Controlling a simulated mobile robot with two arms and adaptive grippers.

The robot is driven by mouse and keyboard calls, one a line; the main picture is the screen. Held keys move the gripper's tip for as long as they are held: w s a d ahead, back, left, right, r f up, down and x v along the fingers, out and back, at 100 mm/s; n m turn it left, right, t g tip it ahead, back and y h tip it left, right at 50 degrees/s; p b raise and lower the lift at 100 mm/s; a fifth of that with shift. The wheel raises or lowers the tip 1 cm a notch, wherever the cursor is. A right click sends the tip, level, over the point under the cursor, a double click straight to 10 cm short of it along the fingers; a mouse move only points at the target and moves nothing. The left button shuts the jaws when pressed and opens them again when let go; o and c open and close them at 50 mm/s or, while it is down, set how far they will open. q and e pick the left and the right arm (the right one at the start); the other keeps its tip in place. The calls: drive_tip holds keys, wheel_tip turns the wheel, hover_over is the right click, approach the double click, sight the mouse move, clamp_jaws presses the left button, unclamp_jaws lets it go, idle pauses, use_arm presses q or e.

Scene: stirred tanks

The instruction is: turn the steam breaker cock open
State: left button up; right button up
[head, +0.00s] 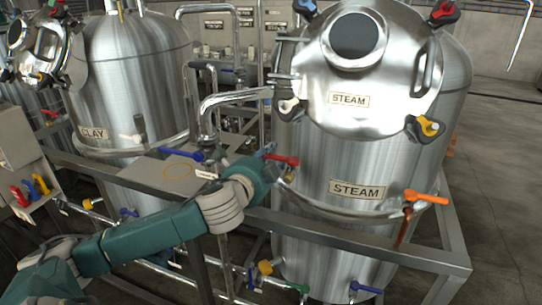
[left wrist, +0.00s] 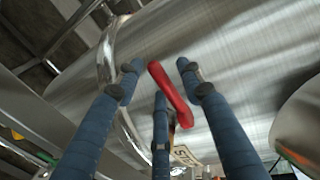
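The steam tank (head: 345,165) is a large steel vessel labelled STEAM. A red cock handle (head: 281,160) sticks out from its left side, and it also shows in the left wrist view (left wrist: 170,95). No label on the frames tells me which handle is the breaker cock. My left gripper (head: 272,153) is at the red handle. In the left wrist view its blue fingers (left wrist: 158,72) are spread, with the red handle between them and gaps on both sides. I cannot tell whether any finger touches it. My right gripper is not in view.
An orange handle (head: 425,197) sits on the tank's right side. Blue handles (head: 366,288) and a green one (head: 298,287) are low down. A grey frame rail (head: 340,235) crosses in front of the tank. The clay tank (head: 130,80) and a blue handle (head: 181,155) are left.

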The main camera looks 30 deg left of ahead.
use_arm(q)
drive_tip(key=shift+w, duration=0.1)
drive_tip(key=shift+c, duration=0.5)
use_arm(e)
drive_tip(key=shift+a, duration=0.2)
use_arm(q)
clamp_jaws()
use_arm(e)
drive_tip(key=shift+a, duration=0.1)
